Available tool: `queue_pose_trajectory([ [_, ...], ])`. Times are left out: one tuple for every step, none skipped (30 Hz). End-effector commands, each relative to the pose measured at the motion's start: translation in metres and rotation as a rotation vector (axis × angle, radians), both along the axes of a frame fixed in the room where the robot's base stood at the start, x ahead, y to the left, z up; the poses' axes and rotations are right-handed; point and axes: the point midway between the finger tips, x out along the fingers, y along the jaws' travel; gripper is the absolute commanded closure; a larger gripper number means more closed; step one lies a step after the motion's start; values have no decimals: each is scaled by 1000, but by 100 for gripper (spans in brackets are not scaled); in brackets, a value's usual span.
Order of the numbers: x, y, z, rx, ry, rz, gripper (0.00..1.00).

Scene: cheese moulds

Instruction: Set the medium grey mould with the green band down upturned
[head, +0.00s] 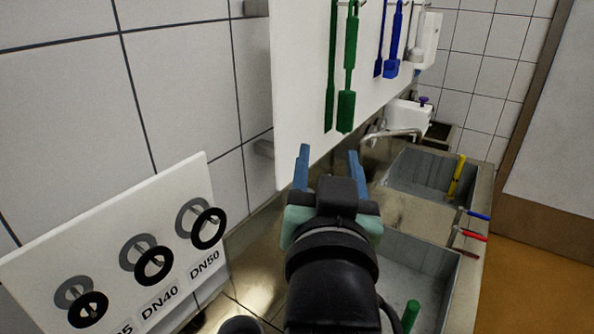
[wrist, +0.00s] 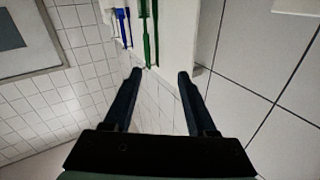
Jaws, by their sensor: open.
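My gripper (head: 328,168) is open and empty, raised over the sink counter with its two blue fingers apart. In the wrist view my gripper (wrist: 158,78) also shows nothing between the fingers; tiled wall and hanging brushes lie beyond. I see no grey mould with a green band in either view. My arm hides part of the counter and the near basin in the head view.
Steel counter (head: 262,268) holds a near basin (head: 425,262) and a far basin (head: 425,172). Green brushes (head: 347,100) and blue brushes (head: 392,55) hang from a white board (head: 300,90). A seal-ring board (head: 120,235) stands left. A tap (head: 395,134) is behind.

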Motion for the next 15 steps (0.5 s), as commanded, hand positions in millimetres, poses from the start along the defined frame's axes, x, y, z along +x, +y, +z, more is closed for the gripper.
queue_pose_trajectory([
  [-11,9,51,-33,-154,12,43],
  [-20,13,76,-52,-234,17,43],
  [-33,19,107,-74,-337,20,43],
  [-43,22,127,-90,-407,21,43],
  [-54,25,146,-102,-472,21,43],
  [-67,29,166,-117,-546,22,43],
  [-77,31,178,-127,-595,20,43],
  [-86,33,189,-134,-639,20,43],
  [-95,35,200,-142,-684,18,43],
  [-101,36,206,-146,-710,18,43],
  [-105,37,211,-150,-731,16,43],
  [-110,38,215,-153,-751,15,43],
  [-112,38,217,-155,-761,14,43],
  [-113,39,219,-157,-766,15,43],
  [-114,39,219,-157,-768,14,43],
])
